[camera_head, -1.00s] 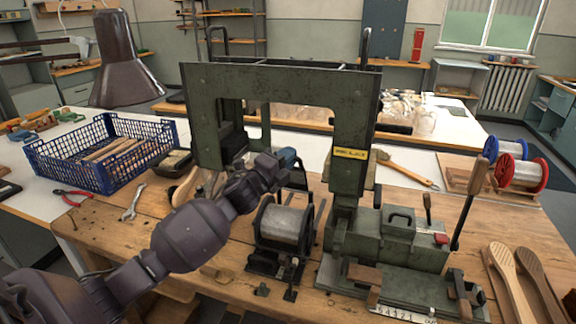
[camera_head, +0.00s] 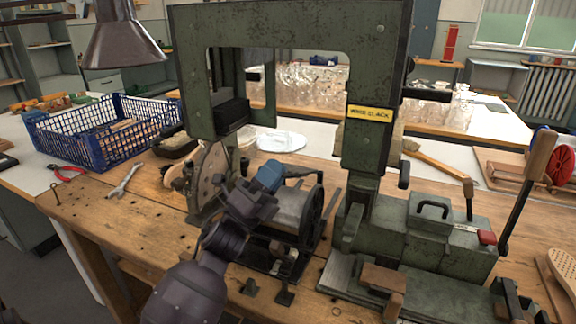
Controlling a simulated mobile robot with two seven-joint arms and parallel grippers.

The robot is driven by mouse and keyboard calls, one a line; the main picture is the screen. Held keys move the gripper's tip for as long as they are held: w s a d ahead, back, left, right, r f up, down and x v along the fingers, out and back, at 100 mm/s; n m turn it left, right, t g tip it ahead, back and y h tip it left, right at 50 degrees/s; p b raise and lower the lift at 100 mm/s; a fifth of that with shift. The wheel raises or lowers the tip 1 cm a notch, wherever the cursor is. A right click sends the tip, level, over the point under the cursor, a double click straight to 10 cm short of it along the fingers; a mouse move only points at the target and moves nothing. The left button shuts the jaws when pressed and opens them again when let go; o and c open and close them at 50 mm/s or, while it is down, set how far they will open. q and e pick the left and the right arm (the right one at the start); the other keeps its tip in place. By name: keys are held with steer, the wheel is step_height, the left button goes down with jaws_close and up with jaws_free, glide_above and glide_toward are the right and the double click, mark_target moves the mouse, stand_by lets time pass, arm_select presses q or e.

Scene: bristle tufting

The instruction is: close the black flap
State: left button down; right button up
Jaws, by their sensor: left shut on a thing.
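The green tufting machine (camera_head: 290,25) stands on the wooden bench, with an upright frame and a wire spool (camera_head: 296,208) low in its opening. I cannot tell for sure which part is the black flap. A dark block (camera_head: 232,113) sits at the left inside of the frame. My left gripper (camera_head: 262,188) is in front of the machine, just left of the spool. It is shut on a small blue thing (camera_head: 269,176) with a dark end reaching right. The gripper and arm hide part of the round plate (camera_head: 207,176) and the spool's left side. My right gripper is out of view.
A blue crate (camera_head: 100,150), a wrench (camera_head: 125,181) and red pliers (camera_head: 66,173) lie to the left. A long lever (camera_head: 527,188) and a wooden brush body (camera_head: 562,268) are at the right.

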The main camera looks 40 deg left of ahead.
arm_select(q)
steer(key=shift+s+d+f+b, duration=0.1)
steer(key=shift+s+f+b, duration=0.15)
steer(key=shift+f, duration=0.55)
steer(key=shift+s+d+f+b, duration=0.1)
steer(key=shift+s+f+b, duration=0.2)
steer(key=shift+f, duration=0.5)
steer(key=shift+s+f+b, duration=0.25)
steer(key=shift+f, duration=0.55)
steer(key=c, duration=1.2)
jaws_free()
steer(key=v, duration=0.3)
steer(key=shift+s+a, duration=0.1)
steer(key=shift+s, duration=0.25)
steer(key=s+a, duration=0.1)
steer(key=s, duration=0.2)
steer(key=s+a, duration=0.1)
steer(key=s, duration=0.3)
steer(key=s+a+p, duration=0.1)
steer(key=s, duration=0.2)
steer(key=shift+s+a, duration=0.25)
steer(key=shift+s, duration=0.1)
